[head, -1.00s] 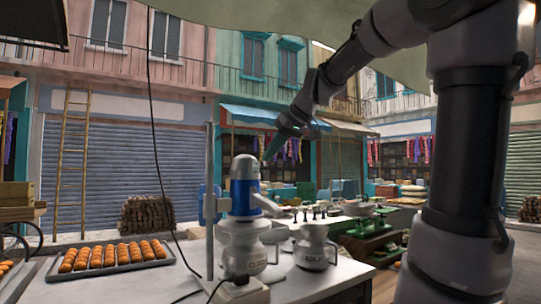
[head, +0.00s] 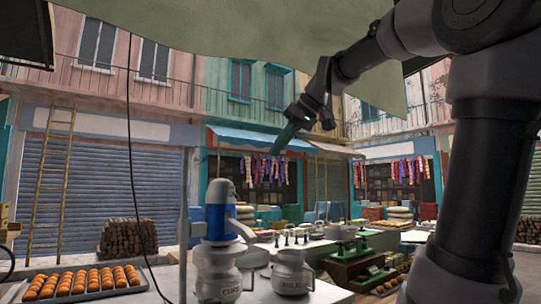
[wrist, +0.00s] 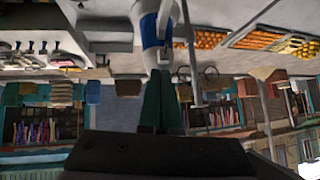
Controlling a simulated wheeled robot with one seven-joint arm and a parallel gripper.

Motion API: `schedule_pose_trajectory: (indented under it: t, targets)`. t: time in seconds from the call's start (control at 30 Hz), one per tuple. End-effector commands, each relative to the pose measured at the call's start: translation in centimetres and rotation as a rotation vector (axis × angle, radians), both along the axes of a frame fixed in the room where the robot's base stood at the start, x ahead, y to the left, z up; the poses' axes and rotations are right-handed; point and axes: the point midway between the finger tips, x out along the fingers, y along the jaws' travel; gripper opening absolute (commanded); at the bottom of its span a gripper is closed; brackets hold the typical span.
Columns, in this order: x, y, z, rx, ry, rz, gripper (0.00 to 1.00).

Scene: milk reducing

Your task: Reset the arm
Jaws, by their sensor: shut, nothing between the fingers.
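My gripper (head: 280,143) is raised in the air above the counter, with its green fingers pointing down and to the left in the head view. In the wrist view its two green fingers (wrist: 160,100) lie side by side, shut and empty. My dark arm (head: 470,190) rises at the right and reaches across the top. The blue and white machine (head: 219,212) stands on the counter below and left of the gripper, apart from it in the head view. It also shows in the wrist view (wrist: 155,30), upside down beyond the fingertips.
A milk can (head: 291,272) and a can labelled "CURD" (head: 218,273) stand on the counter. A tray of orange sweets (head: 85,283) lies at the left. A vertical pole (head: 183,240) and a hanging cable (head: 131,150) are near the machine.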

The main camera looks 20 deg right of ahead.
Motion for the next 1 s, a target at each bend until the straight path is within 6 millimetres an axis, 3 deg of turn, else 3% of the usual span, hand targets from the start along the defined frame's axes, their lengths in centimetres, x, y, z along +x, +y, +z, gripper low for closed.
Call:
schedule_pose_trajectory:
  t: [0.53,0.63,0.77,1.0]
  targets:
    - [-0.1,-0.1,0.0,0.000,0.000,-0.001,0.00]
    - [-0.8,0.0,-1.0,0.012,0.019,-0.031,0.00]
    - [-3.5,0.1,-5.6,0.061,0.099,-0.164,0.00]
    - [-10.0,0.0,-17.3,0.160,0.241,-0.496,0.00]
